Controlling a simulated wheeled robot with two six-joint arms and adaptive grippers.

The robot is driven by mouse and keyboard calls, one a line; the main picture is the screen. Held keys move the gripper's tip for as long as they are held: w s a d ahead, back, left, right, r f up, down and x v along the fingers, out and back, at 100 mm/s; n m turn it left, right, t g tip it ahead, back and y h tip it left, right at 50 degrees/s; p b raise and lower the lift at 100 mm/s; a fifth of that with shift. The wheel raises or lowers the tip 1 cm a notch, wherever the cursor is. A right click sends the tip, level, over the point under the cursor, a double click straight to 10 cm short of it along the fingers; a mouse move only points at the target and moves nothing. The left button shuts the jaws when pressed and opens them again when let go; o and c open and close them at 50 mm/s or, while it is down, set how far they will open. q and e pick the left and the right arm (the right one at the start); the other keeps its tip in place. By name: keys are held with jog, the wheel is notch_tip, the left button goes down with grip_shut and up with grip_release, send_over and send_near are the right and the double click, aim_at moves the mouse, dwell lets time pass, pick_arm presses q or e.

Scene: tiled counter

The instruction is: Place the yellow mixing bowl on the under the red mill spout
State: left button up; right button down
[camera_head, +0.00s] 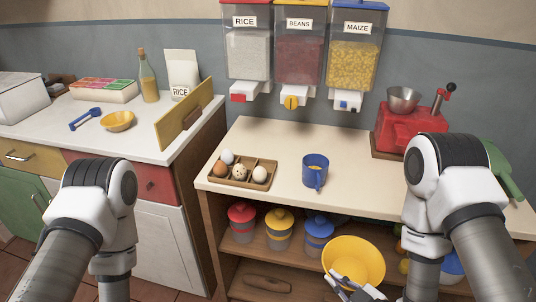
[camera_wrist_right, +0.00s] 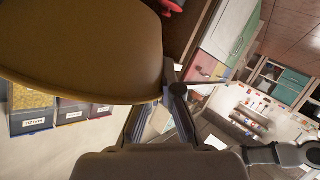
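The yellow mixing bowl (camera_head: 353,258) is in front of the lower shelf, below the counter's front edge, at bottom centre right. My right gripper (camera_head: 352,288) is at its near rim and appears shut on it. The red mill (camera_head: 398,130) stands at the back right of the counter, with a metal hopper and a crank. Its spout cannot be made out. My left arm shows at left, but its gripper is out of view.
A blue mug (camera_head: 315,171) and an egg tray (camera_head: 243,174) stand on the cream counter (camera_head: 270,138). Dispensers (camera_head: 300,50) hang above. Lidded jars (camera_head: 279,228) fill the shelf below. A green object (camera_head: 503,170) lies right of the mill. The counter's middle back is clear.

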jog(key=w+r+m+h+p, duration=0.1)
jog(key=w+r+p, duration=0.25)
jog(key=r, duration=0.35)
pick_arm(q)
notch_tip(320, 180, up, 7)
jog(key=shift+p, duration=0.4)
pick_arm(e)
jog(key=d+m+h, duration=0.1)
jog(key=h, duration=0.1)
jog(key=w+d+m+t+h, duration=0.1)
jog(key=d+m+h, duration=0.1)
jog(key=w+d+m+h, duration=0.1)
jog(key=shift+d+f+m+t+h, duration=0.15)
jog(key=shift+f+m+t+h, duration=0.2)
jog(key=shift+m+t+h, duration=0.05)
pick_arm(q)
jog(key=shift+f, duration=0.1)
